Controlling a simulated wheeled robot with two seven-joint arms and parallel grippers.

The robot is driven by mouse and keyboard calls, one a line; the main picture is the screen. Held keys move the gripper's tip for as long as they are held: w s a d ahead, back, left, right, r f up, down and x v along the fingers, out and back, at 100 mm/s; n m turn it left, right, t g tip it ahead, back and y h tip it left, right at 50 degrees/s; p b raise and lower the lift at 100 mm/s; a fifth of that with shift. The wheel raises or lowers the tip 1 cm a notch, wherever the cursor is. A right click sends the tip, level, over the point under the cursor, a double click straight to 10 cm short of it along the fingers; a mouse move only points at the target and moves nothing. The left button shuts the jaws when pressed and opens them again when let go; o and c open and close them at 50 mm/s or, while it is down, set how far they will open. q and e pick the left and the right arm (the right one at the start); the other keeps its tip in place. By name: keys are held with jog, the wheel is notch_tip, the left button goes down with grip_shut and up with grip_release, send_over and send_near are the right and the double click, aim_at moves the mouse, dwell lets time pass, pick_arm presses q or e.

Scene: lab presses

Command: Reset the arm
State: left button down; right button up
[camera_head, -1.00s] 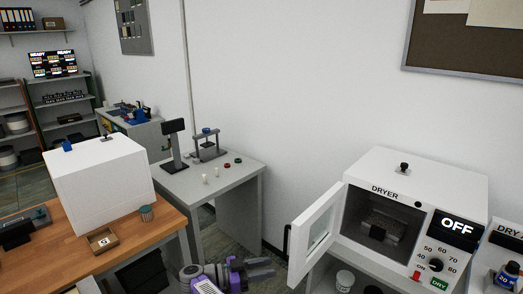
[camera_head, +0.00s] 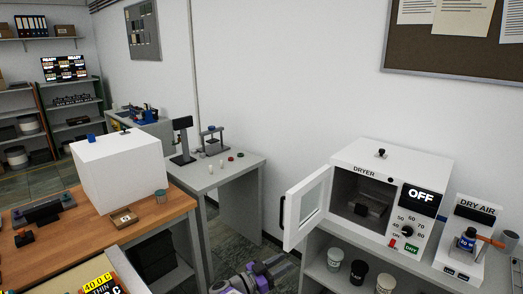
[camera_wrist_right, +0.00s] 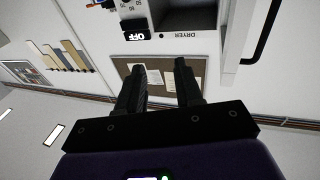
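My right gripper (camera_head: 276,268) shows at the bottom middle of the head view, in front of the dryer and to its left. In the right wrist view its two dark fingers (camera_wrist_right: 161,70) stand apart with nothing between them, so it is open and empty. The wrist view seems upside down, with the dryer (camera_wrist_right: 178,22) at its top. My left gripper is not in view.
The white dryer (camera_head: 428,172) stands on a grey bench with its door (camera_head: 305,207) swung open to the left; its display reads OFF. A dry air unit (camera_head: 470,228) stands right of it. Cups (camera_head: 358,273) sit below. A wooden table (camera_head: 173,210) bears a white box (camera_head: 120,170).

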jog(key=w+d+f+n+t+y, duration=0.1)
jog(key=d+f+n+t+y, duration=0.1)
jog(key=d+f+n+y, duration=0.3)
jog(key=w+d+f+n+t+y, duration=0.1)
jog(key=w+f+t+y, duration=0.15)
jog(key=f, duration=0.55)
jog(key=s+f+n+g+y, duration=0.35)
jog(key=s+f+y, duration=0.35)
jog(key=s+f, duration=0.35)
jog(key=s+a+f+g+y, duration=0.1)
jog(key=s+g+y, duration=0.1)
jog(key=s, duration=0.8)
jog(key=s+f+g+y, duration=0.2)
jog(key=s+g, duration=0.2)
jog(key=s, duration=0.7)
jog(key=s+a+f+g+y, duration=0.1)
jog(key=s+g, duration=0.3)
jog(key=s, duration=0.6)
jog(key=shift+s+a+f+y, duration=0.3)
jog(key=shift+a+f+y, duration=0.05)
jog(key=shift+f+y, duration=0.35)
